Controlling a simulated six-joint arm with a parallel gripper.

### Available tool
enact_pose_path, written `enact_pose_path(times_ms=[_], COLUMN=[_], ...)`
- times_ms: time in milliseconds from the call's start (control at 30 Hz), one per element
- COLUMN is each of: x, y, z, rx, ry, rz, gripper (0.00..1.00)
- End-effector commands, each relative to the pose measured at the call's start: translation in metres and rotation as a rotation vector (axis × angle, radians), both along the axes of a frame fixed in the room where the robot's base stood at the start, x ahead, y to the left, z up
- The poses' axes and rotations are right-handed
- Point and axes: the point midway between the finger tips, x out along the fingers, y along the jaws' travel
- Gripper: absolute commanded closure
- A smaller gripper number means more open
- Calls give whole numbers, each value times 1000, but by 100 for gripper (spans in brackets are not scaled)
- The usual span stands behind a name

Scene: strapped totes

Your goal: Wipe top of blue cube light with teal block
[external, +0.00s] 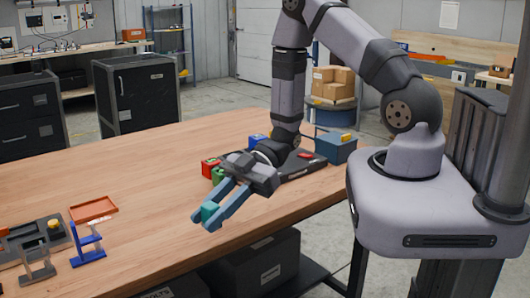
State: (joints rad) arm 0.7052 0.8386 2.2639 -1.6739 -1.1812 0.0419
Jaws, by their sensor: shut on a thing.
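My gripper (212,219) reaches out over the near edge of the wooden table, with its fingers shut on a small teal block (210,210). The block sits between the fingertips. A blue cube (254,140), which looks like the blue cube light, stands behind my wrist and is partly hidden by it. The gripper is in front of this cube and well apart from it. A red cube (210,166) and a green cube (217,175) stand just behind the gripper, and the green one is partly covered. The top of the blue cube is small and hard to make out.
A dark flat case (302,165) lies behind my wrist. A blue-grey box (336,149) with a yellow piece on top stands to its right. The table's middle left is clear.

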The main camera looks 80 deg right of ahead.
Motion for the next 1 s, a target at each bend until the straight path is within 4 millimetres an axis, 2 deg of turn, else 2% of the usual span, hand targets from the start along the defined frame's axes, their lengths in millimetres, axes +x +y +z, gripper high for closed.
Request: enact_pose_path(times_ms=[167,267,367,467,667,800,1000], x=[0,-1,0,16,62,90,117], y=[-3,-11,-28,-51,-115,-170,-254], z=[2,6,10,12,22,32,49], rx=[1,1,-1,-3,-2,-2,-3], ry=[-1,0,-1,-4,-5,-5,-6], rz=[-8,-33,-75,-129,-354,-544,-820], gripper=[100,100,100,100,100,100,100])
